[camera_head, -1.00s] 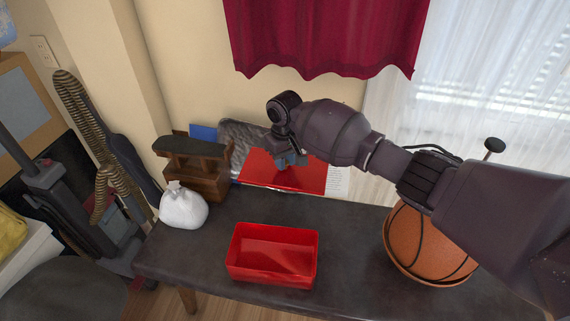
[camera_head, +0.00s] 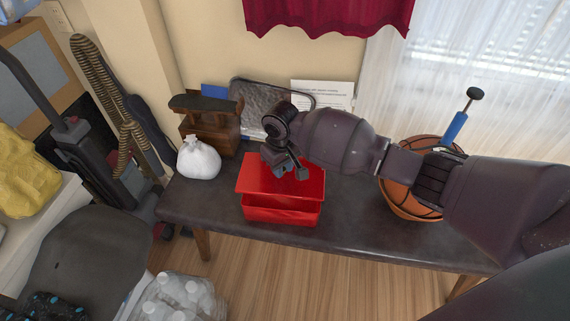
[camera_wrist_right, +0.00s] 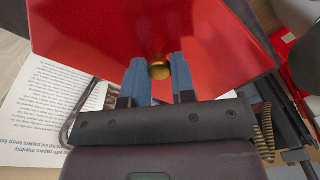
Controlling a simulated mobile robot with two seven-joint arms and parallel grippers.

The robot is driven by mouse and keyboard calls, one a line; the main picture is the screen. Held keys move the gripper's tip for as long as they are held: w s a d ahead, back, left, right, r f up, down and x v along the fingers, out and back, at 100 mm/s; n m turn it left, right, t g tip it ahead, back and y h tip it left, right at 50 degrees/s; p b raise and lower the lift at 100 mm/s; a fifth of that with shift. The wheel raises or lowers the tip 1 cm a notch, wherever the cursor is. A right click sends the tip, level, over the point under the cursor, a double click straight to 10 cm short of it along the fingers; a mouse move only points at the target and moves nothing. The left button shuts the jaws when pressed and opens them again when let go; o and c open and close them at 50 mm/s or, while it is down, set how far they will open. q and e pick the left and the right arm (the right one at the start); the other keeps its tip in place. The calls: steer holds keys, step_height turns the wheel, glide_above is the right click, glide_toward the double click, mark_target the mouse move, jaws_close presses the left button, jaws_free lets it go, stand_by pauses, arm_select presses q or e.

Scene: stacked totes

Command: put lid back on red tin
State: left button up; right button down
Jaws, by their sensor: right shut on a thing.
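The red tin (camera_head: 281,213) stands on the dark table, and its front wall shows below the lid. The red lid (camera_head: 254,177) is over the tin in the head view, tilted, with a dark gap at its front edge. It fills the top of the right wrist view (camera_wrist_right: 90,45). My right gripper (camera_wrist_right: 158,70) is shut on the lid's brass knob (camera_wrist_right: 159,70), one blue finger on each side. In the head view my right gripper (camera_head: 287,171) is above the lid and hides the knob. I cannot tell whether the lid touches the tin. My left gripper is not in view.
A white bag (camera_head: 199,160) and a small wooden stand (camera_head: 211,130) are left of the tin. A basketball (camera_head: 411,195) is at the right. A dark mesh tray (camera_head: 262,95) and a printed sheet (camera_head: 322,93) are behind. The table (camera_head: 345,225) is clear between tin and ball.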

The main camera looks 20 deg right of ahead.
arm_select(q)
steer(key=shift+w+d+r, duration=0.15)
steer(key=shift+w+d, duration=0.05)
arm_select(e)
steer(key=shift+d, duration=0.1)
steer(key=shift+w+r+p, duration=0.1)
steer(key=shift+r+p, duration=0.1)
steer(key=shift+p, duration=0.15)
steer(key=shift+f, duration=0.7)
steer(key=shift+f+b, duration=0.3)
steer(key=shift+f, duration=1.5)
arm_select(q)
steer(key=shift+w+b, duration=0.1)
steer(key=shift+b, duration=0.35)
arm_select(e)
steer(key=shift+f, duration=0.9)
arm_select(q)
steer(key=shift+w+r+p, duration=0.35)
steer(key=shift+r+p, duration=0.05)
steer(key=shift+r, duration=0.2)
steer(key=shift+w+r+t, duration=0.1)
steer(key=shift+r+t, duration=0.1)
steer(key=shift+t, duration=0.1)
arm_select(e)
steer(key=shift+f, duration=0.15)
